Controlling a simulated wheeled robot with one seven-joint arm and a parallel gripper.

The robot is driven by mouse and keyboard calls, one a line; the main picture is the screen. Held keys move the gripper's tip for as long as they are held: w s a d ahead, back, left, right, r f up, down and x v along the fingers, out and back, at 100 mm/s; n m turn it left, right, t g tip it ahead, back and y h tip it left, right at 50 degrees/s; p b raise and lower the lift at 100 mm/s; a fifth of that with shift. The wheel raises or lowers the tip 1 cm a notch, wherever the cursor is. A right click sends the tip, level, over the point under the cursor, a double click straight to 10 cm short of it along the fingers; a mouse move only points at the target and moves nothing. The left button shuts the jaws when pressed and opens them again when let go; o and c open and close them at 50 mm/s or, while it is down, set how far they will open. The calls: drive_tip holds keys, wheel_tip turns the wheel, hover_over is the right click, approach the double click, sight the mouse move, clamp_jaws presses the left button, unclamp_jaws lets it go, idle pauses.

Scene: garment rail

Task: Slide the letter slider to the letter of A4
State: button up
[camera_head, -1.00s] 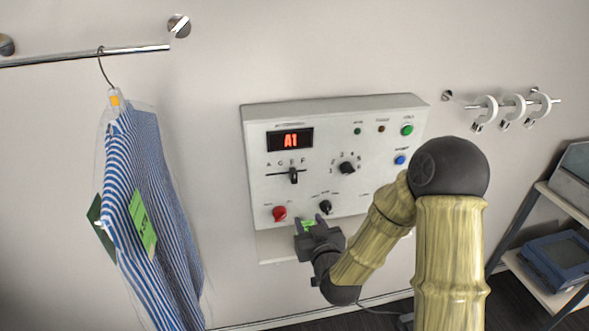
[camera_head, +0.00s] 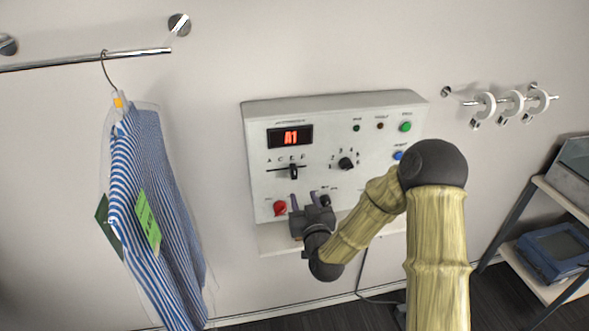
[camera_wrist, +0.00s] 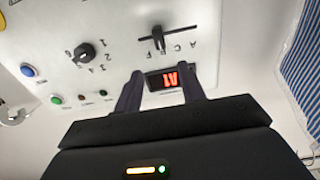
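The control panel (camera_head: 370,195) is a white wall box. Its letter slider (camera_head: 293,171) is a black knob on a horizontal slot below the letters A, C, E and F, close to E; it also shows upside down in the wrist view (camera_wrist: 158,38). The red display (camera_head: 291,137) reads A1, and it shows in the wrist view too (camera_wrist: 171,79). A black number dial (camera_head: 346,163) is right of the slider. My gripper (camera_head: 304,196) is open and empty, its fingers pointing up just below the slider and apart from it in the head view.
Green (camera_head: 405,127) and blue (camera_head: 398,155) buttons are at the right. A striped shirt (camera_head: 150,200) hangs left on a rail (camera_head: 90,60). Shelves (camera_head: 535,185) stand right.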

sight(295, 173)
drive_tip(key=p+x, duration=0.5)
drive_tip(key=x, duration=0.7)
drive_tip(key=shift+w+a+f, duration=0.1)
drive_tip(key=shift+w+a, duration=0.05)
drive_tip(key=shift+w, duration=0.25)
clamp_jaws()
